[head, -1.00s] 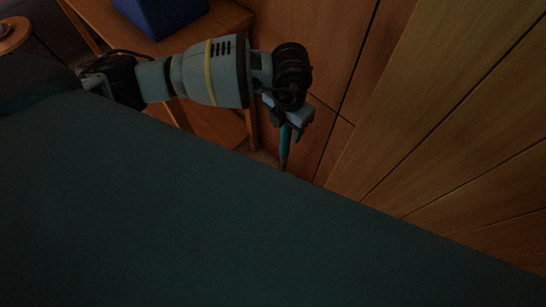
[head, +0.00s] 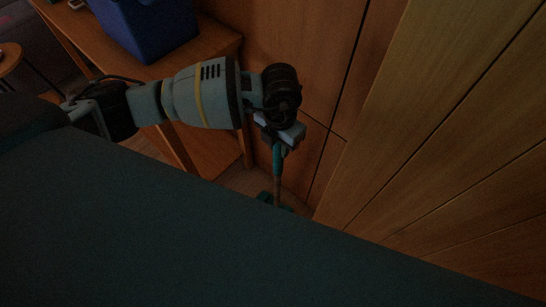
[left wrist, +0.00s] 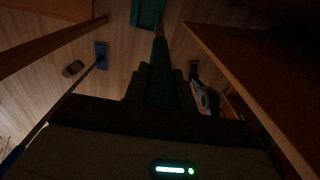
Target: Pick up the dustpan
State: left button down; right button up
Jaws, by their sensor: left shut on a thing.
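The dustpan (head: 277,162) has a long upright handle with a teal grip. Its teal pan shows only partly at the lower end, behind my own dark body in the head view. My left gripper (head: 282,140) is shut on the upper part of the handle. In the left wrist view the dustpan's handle (left wrist: 161,72) runs between the fingers of the left gripper (left wrist: 161,88) away to the teal pan at the top edge. I cannot tell whether the pan touches the floor. My right gripper is not in view.
A wooden table (head: 205,58) with a blue container (head: 150,28) stands left of the arm. A wooden panelled wall (head: 440,130) is close on the right. The left wrist view shows a blue-ended pole (left wrist: 101,52) and a small dark object (left wrist: 73,68) on the floor.

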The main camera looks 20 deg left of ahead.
pick_arm(q)
jog(key=s+a+r, duration=0.2)
jog(key=s+a, duration=0.2)
jog(key=s, duration=0.3)
jog(key=s+a+r, duration=0.3)
jog(key=s+a, duration=0.1)
jog(key=s, duration=0.2)
jog(key=shift+s, duration=0.4)
